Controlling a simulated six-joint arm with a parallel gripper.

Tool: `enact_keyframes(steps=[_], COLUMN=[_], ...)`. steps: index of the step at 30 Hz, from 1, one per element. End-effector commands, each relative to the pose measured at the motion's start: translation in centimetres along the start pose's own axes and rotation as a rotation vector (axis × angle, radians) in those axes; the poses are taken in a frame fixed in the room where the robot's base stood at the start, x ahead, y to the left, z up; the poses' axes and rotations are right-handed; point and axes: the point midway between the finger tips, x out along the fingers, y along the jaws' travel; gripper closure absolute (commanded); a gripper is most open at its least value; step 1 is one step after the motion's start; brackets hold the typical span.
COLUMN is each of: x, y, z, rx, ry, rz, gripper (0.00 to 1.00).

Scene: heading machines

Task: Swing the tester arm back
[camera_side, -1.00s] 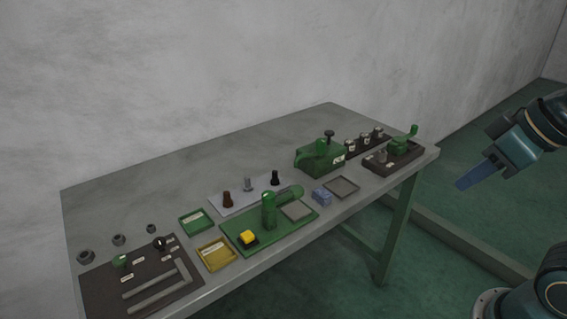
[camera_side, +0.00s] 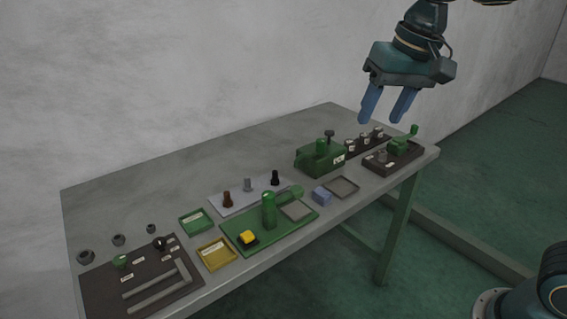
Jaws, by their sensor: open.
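A green plate (camera_side: 262,238) near the front middle of the table carries an upright green post (camera_side: 268,209), a short green bar (camera_side: 292,192) lying behind and to its right, a grey pad (camera_side: 297,210) and a yellow block (camera_side: 247,237). A green housing (camera_side: 318,162) with a dark knob stands farther right. A green hand crank (camera_side: 403,143) sits on a dark base at the right end. No label I can read names the tester arm. My gripper (camera_side: 384,121) is open and empty, fingers pointing down, above the table's right rear part and apart from everything.
A blue block (camera_side: 321,195) and a grey tray (camera_side: 342,186) lie between the plate and the crank. Green (camera_side: 196,221) and yellow (camera_side: 216,253) trays and a dark slotted board (camera_side: 145,284) are to the left. A pale rack (camera_side: 226,207) holds several pegs.

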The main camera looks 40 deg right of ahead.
Motion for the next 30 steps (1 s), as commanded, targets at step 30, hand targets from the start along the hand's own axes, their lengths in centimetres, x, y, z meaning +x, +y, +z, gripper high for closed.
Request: enact_keyframes(steps=[30], x=[12.8], y=[-14.7], z=[-10.5], rx=[0.413], ry=[-0.204], rz=[0.164], gripper=[0.5])
